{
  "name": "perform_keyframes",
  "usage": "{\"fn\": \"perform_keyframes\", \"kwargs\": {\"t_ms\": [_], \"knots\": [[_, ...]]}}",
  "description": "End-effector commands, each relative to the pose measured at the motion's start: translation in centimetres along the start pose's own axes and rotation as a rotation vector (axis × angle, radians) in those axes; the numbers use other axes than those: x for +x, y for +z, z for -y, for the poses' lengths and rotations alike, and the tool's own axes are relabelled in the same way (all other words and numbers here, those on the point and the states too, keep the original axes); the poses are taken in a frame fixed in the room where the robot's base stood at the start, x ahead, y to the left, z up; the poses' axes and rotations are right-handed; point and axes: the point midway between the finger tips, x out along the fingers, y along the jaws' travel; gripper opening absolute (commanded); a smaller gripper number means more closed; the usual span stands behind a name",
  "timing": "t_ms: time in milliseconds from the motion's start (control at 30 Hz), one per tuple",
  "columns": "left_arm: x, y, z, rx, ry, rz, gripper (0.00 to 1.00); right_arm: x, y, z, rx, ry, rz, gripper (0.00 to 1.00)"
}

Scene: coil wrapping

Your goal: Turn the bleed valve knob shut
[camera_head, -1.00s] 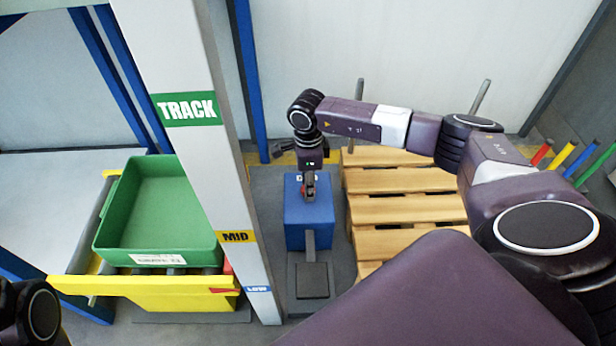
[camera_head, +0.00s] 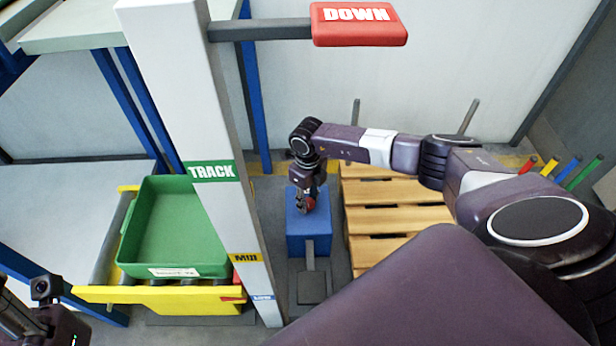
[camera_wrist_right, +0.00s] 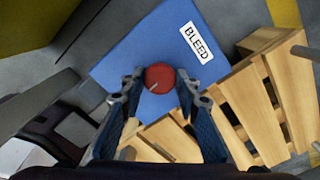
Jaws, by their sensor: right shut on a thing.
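The bleed valve knob (camera_wrist_right: 159,78) is round and red with a pale line on its face. It sits on a blue box (camera_wrist_right: 135,52) with a white BLEED label (camera_wrist_right: 196,43). My right gripper (camera_wrist_right: 160,84) is shut on the knob, one finger on each side. In the head view, the right gripper (camera_head: 307,201) reaches down to the blue box (camera_head: 308,238), and red of the knob (camera_head: 311,204) shows at its fingers. Part of my left arm's end (camera_head: 45,312) shows at the lower left; its fingers are not clear.
A pale TRACK post (camera_head: 215,195) stands left of the box, with a red DOWN plate (camera_head: 358,24) on a bar. A green tray (camera_head: 175,230) sits on a yellow-edged roller stand (camera_head: 160,294). A wooden pallet (camera_head: 395,217) lies close on the right.

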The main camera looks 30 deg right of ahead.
Motion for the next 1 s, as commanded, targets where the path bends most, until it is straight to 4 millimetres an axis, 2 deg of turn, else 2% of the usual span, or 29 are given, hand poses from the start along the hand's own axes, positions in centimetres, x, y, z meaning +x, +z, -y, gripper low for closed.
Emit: {"fn": "perform_keyframes", "kwargs": {"t_ms": [233, 700, 733, 867, 1000], "knots": [[0.11, -0.14, 0.01, -0.002, -0.005, 0.012, 0.40, -0.08, -0.06, 0.09, 0.064, -0.001, -0.002, 0.05], [0.14, -0.11, -0.01, -0.002, -0.005, 0.013, 0.40, 0.00, -0.05, 0.10, 0.076, -0.001, -0.001, 0.05], [0.14, -0.11, -0.01, -0.002, -0.005, 0.013, 0.40, 0.00, -0.05, 0.09, 0.076, -0.001, -0.001, 0.32], [0.14, -0.11, -0.01, -0.002, -0.005, 0.013, 0.40, 0.00, -0.04, 0.08, 0.076, -0.001, -0.001, 0.46], [0.14, -0.11, -0.01, -0.002, -0.005, 0.013, 0.40, 0.00, -0.02, 0.05, 0.075, 0.000, -0.001, 0.47]]}}
